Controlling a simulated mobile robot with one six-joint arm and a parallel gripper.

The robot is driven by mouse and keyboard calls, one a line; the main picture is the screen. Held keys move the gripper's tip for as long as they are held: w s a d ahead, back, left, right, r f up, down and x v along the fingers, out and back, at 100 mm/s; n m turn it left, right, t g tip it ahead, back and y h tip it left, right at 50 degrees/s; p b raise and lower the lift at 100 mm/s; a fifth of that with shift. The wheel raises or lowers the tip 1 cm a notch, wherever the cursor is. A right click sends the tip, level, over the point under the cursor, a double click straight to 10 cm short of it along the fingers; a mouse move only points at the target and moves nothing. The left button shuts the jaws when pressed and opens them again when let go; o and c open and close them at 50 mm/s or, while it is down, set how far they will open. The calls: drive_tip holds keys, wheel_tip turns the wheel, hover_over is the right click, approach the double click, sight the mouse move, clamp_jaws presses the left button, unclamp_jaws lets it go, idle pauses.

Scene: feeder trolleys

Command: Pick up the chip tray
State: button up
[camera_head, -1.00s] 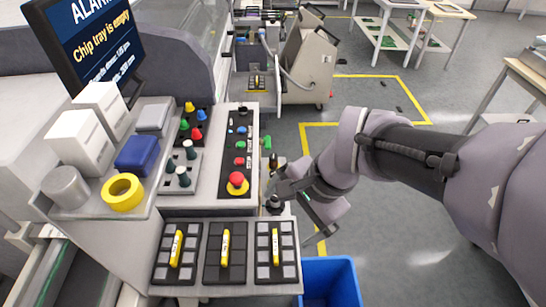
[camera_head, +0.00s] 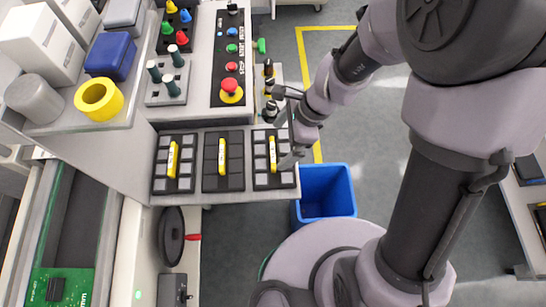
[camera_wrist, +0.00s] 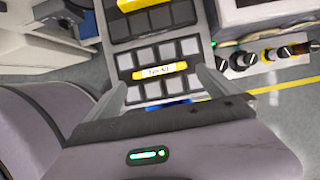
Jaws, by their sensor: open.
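Three black chip trays with yellow handles lie side by side on the grey shelf. The left tray (camera_head: 164,181) and right tray (camera_head: 262,181) hold light grey chips; the middle tray (camera_head: 209,183) has dark, empty-looking cells. My gripper (camera_head: 280,127) is at the right tray, with my arm coming in from the right. In the wrist view, my open gripper (camera_wrist: 166,90) has one finger on each side of the right tray's labelled yellow handle (camera_wrist: 160,71). The handle appears between the fingers without visible contact. The fingers' exact height above the tray is unclear.
A blue bin (camera_head: 327,190) stands below the shelf's right end. Behind the trays are a button panel with a red stop button (camera_head: 230,86) and a lever block (camera_head: 168,94). A yellow ring (camera_head: 98,97) and blue box (camera_head: 111,54) sit on the left ledge.

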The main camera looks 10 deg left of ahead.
sight(274, 152)
drive_tip(key=b+x, duration=0.2)
drive_tip(key=x, duration=0.3)
drive_tip(key=shift+s+f+b, duration=0.1)
drive_tip(key=shift+b, duration=0.2)
drive_tip(key=shift+d, duration=0.1)
drive_tip(key=shift+c, duration=0.2)
drive_tip(key=c, duration=1.3)
drive_tip(key=shift+r, duration=0.25)
